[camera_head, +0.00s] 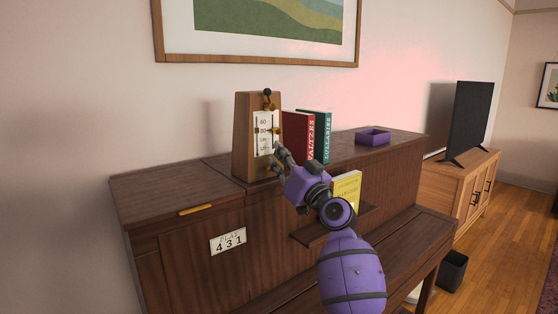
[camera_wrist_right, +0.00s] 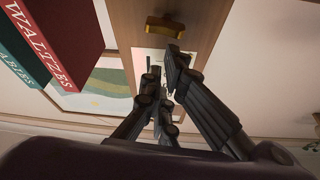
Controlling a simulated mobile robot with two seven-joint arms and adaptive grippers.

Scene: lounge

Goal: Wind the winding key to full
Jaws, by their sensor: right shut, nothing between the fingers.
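A wooden metronome (camera_head: 242,135) stands upright on top of the piano. Its white front scale (camera_head: 263,134) shows numbers. A small brass piece (camera_head: 276,128) shows near its right edge. In the right wrist view, a brass bar-shaped piece (camera_wrist_right: 165,27) sits on a wooden panel; it looks like the winding key, though I cannot be sure. My right gripper (camera_head: 280,161) is at the metronome's lower right. In the wrist view, the dark fingers (camera_wrist_right: 170,73) are shut and empty, just below the brass piece and apart from it in the picture. My left gripper is not in view.
A red book (camera_head: 298,136) and a teal book (camera_head: 321,136) stand close right of the metronome. A purple tray (camera_head: 372,138) lies farther right. A yellow book (camera_head: 346,188) stands behind my arm. The piano top (camera_head: 178,184) left of the metronome is clear.

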